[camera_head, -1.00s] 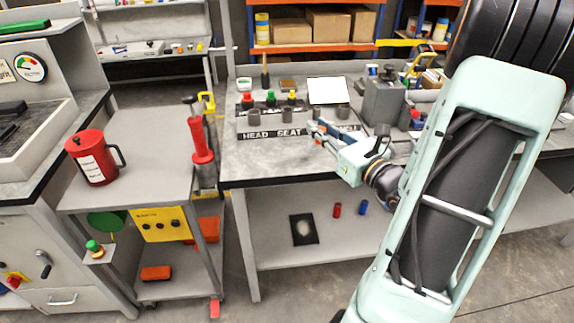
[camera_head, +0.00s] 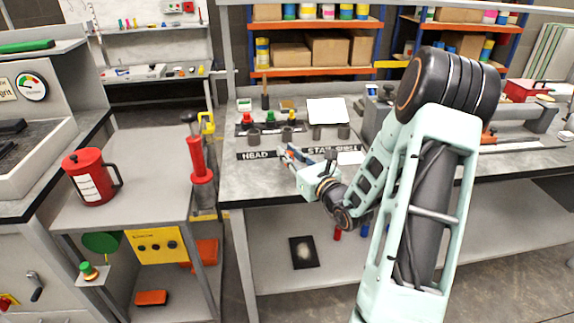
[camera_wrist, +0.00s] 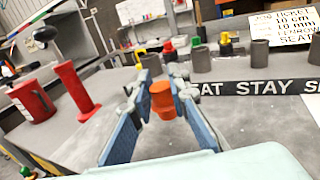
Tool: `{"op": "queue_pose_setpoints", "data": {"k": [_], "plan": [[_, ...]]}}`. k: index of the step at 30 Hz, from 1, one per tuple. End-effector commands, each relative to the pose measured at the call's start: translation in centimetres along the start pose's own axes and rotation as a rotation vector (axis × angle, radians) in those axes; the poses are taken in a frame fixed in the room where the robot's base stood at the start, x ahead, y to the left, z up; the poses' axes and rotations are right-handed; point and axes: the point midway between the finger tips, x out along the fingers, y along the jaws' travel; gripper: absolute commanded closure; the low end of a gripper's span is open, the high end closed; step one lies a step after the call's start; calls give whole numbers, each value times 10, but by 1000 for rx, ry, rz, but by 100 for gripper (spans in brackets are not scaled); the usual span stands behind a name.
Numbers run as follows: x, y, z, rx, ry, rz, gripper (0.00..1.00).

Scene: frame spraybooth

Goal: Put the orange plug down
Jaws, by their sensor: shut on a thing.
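My gripper (camera_head: 288,155) is over the front left part of the grey bench (camera_head: 231,185), near the labelled strip (camera_head: 258,155). In the wrist view my gripper (camera_wrist: 162,98) is shut on the orange plug (camera_wrist: 162,97), a short cylinder held upright between the blue-grey fingers. The plug appears above the bench top; whether its lower end touches anything cannot be told.
Grey cups (camera_wrist: 201,59) stand behind the strip, with red, green and yellow plugs (camera_head: 270,117) behind them. A white card (camera_head: 327,111) stands at the back. A red pump (camera_head: 199,160) and red jug (camera_head: 91,177) are left. Bare bench lies before the strip.

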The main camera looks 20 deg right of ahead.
Motion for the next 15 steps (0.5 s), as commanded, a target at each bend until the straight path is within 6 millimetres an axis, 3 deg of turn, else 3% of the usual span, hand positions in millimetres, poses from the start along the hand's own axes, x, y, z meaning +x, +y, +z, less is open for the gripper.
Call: {"op": "queue_pose_setpoints", "data": {"k": [5, 12, 15], "plan": [[6, 1, -8, 0, 1, 0, 100], [7, 1, -38, 2, 1, -1, 100], [7, 1, -40, 0, 0, 0, 100]]}}
